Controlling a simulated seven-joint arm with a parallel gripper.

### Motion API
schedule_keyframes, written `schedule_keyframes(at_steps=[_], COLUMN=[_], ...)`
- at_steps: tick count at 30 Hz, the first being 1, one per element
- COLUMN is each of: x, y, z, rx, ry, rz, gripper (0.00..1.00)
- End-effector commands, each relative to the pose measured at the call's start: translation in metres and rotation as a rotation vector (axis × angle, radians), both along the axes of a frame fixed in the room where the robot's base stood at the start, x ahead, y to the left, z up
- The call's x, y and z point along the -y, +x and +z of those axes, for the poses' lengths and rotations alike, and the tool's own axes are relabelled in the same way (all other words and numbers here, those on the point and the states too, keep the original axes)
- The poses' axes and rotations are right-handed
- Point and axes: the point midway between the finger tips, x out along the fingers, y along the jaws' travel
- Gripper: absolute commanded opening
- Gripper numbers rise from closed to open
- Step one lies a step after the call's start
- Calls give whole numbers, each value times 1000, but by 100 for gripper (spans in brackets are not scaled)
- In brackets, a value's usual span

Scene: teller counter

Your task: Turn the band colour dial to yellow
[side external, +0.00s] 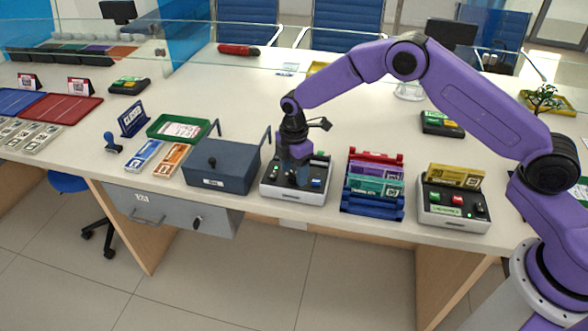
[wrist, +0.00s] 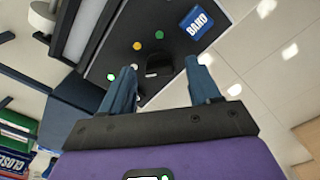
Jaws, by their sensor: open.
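The band machine (side external: 290,194) is a dark-topped box with a light base on the counter. In the wrist view its dark top (wrist: 105,55) carries a blue BAND label (wrist: 196,22) and a small black dial (wrist: 158,67). A yellow dot (wrist: 137,45), a green dot (wrist: 159,34) and a pale dot lie around the dial. I cannot tell which dot the dial points to. My gripper (wrist: 160,76) is open, its blue fingers on either side of the dial as seen from the wrist. In the side view my gripper (side external: 295,170) points down over the machine and hides the dial.
A dark blue lidded box (side external: 222,172) stands close on the left. A blue rack of coloured packs (side external: 373,187) stands on the right, then another button device (side external: 453,209). A glowing green light (wrist: 110,77) shows on the machine. The counter behind is mostly clear.

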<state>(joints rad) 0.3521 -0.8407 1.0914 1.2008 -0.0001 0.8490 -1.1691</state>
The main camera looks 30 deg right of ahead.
Motion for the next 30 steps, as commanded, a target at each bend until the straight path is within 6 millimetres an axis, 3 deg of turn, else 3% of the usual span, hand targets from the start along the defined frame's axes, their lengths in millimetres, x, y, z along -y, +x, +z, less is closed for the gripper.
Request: schedule_keyframes(at_steps=[9, 15, 30], x=[0, 0, -1], y=[0, 0, 0], z=[-3, -3, -2], rx=[0, 0, -2], ry=[0, 0, -1], rz=[0, 0, -121], gripper=[62, 5, 6])
